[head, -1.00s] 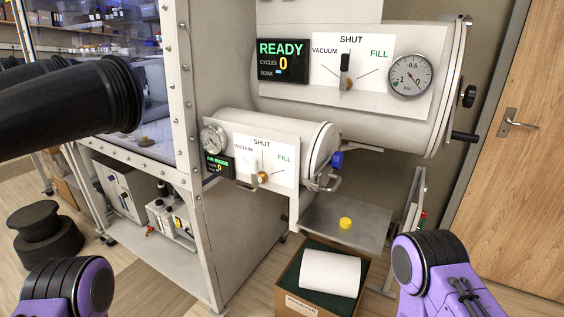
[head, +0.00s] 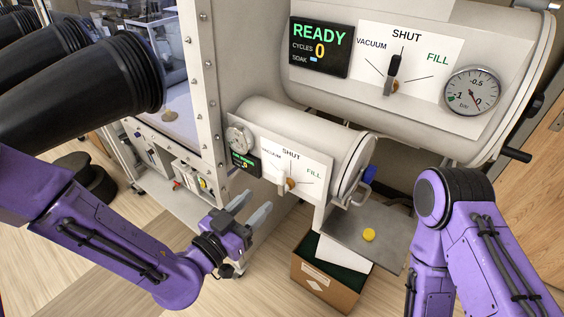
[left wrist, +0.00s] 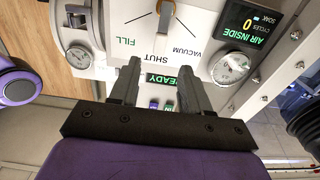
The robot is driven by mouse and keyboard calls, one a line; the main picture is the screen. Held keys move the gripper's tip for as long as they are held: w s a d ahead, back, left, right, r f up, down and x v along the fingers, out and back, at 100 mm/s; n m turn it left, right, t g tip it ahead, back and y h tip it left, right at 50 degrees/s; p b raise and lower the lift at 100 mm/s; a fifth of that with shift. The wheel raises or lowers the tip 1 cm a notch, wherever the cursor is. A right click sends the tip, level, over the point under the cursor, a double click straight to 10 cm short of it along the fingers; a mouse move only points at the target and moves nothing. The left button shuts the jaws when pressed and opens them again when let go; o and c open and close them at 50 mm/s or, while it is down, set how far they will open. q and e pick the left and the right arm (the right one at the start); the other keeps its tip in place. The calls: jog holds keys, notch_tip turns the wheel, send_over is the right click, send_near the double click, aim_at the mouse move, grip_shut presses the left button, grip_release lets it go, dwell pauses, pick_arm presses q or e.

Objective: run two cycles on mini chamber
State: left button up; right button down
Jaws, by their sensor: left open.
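The mini chamber (head: 315,130) is the small lower cylinder in the head view. Its white panel (head: 310,164) is marked VACUUM, SHUT and FILL, with a brass knob (head: 290,184) low in the middle. Its small display (head: 245,162) sits left of the panel; in the left wrist view this display (left wrist: 252,25) reads AIR INSIDE and cycles 0. The knob (left wrist: 165,7) shows at the top edge there, upside down. My left gripper (head: 252,207) is open and empty, left of and below the knob, apart from it. My right gripper is outside the view.
The large chamber (head: 430,120) above has a READY display (head: 319,47) at cycles 0 and its own knob (head: 393,75). Black gloves (head: 90,95) stick out at upper left. A shelf (head: 340,232) with a yellow lid (head: 369,235) and an open box (head: 325,285) stand below.

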aim_at(279, 181)
pick_arm(q)
jog(key=b+x, duration=0.5)
jog(key=b, duration=0.2)
jog(key=x, duration=0.5)
jog(key=shift+f, duration=0.15)
jog(key=shift+w+d, duration=0.2)
jog(key=shift+w, duration=0.1)
grip_shut()
